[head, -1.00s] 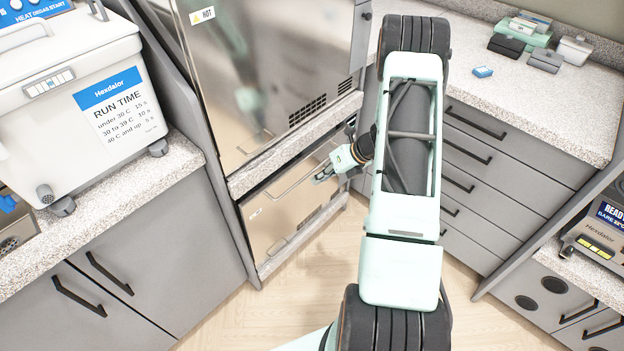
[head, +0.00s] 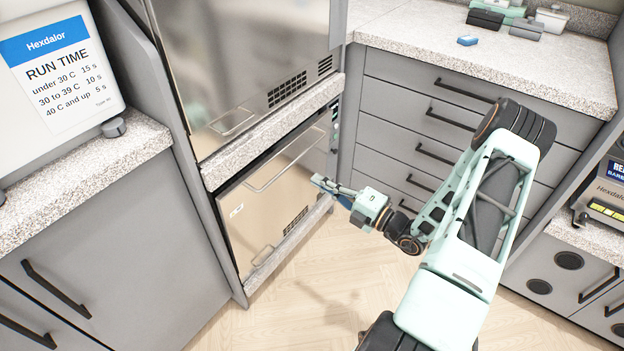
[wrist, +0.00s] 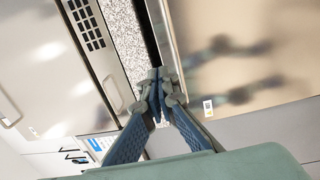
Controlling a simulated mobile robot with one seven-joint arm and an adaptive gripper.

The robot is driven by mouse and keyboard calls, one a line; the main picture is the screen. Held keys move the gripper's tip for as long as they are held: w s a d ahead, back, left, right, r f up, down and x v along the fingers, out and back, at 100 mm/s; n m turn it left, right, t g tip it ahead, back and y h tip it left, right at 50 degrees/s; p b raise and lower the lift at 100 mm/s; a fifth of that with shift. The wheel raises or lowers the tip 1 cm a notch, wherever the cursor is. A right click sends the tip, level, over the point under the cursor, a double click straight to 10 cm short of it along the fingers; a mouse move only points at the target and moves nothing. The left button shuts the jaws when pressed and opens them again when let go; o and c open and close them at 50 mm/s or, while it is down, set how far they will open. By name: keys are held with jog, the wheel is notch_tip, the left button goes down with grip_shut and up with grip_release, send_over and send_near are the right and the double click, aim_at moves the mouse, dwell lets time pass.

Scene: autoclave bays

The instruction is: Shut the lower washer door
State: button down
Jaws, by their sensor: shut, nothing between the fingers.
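The lower washer door (head: 265,200) is a steel panel with a bar handle (head: 285,162), under a speckled ledge in the head view. It looks nearly flush with its frame, but the wrist view shows a dark gap between the door (wrist: 245,75) and the ledge (wrist: 122,60). How far it stands open is hard to tell. My gripper (head: 318,183) is shut and empty, in front of the door's right part and below the handle's right end. In the wrist view its fingertips (wrist: 158,80) overlap the gap; contact cannot be told.
The upper steel door (head: 240,70) is above the ledge. Grey drawers (head: 440,120) with black handles stand right of the washer, near my arm. A grey cabinet (head: 110,240) stands left. The wooden floor (head: 300,290) in front is clear.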

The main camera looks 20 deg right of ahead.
aim_at(276, 156)
jog(key=b+x, duration=0.2)
jog(key=x, duration=0.9)
jog(key=shift+w+a, duration=0.1)
jog(key=shift+a, duration=0.05)
jog(key=shift+w+a+r, duration=0.1)
jog(key=shift+w+a, duration=0.2)
jog(key=shift+w, duration=0.15)
jog(key=x, duration=0.2)
jog(key=shift+w+a+r, duration=0.1)
jog(key=shift+w+a, duration=0.1)
jog(key=shift+w, duration=0.15)
jog(key=shift+s+d+p, duration=0.25)
jog(key=shift+s+p, duration=0.1)
jog(key=shift+s, duration=0.05)
jog(key=r+p+v, duration=0.1)
jog(key=p+v, duration=0.1)
jog(key=v, duration=1.1)
jog(key=shift+p, duration=0.35)
